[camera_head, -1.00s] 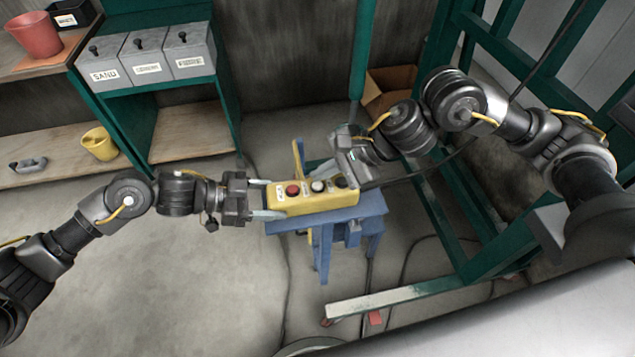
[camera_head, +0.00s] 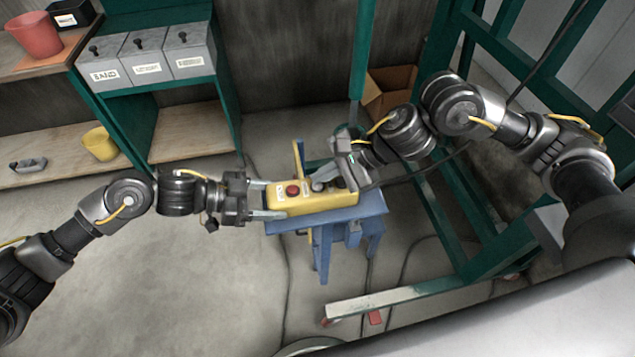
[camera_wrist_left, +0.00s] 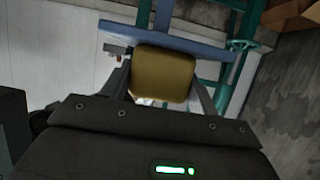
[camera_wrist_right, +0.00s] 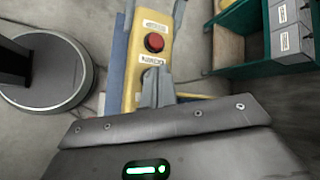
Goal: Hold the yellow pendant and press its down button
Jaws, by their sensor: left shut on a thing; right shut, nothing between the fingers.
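The yellow pendant (camera_head: 313,201) lies lengthwise over a blue stand, its button face up. My left gripper (camera_head: 268,200) is shut on its left end; in the left wrist view the pendant's end (camera_wrist_left: 163,75) sits between the two fingers. A red button (camera_head: 292,190) is on the pendant's left part, and it also shows in the right wrist view (camera_wrist_right: 154,42). My right gripper (camera_head: 320,184) is shut and empty, its tips at the middle button, which they mostly hide. Contact cannot be told. In the right wrist view the tips (camera_wrist_right: 156,80) cover the face just beyond a label.
The blue stand (camera_head: 373,208) is under the pendant. A green frame (camera_head: 455,235) stands to the right, with a cardboard box (camera_head: 388,88) behind. Shelves with grey bins (camera_head: 148,58) and a yellow cup (camera_head: 99,144) are at the left.

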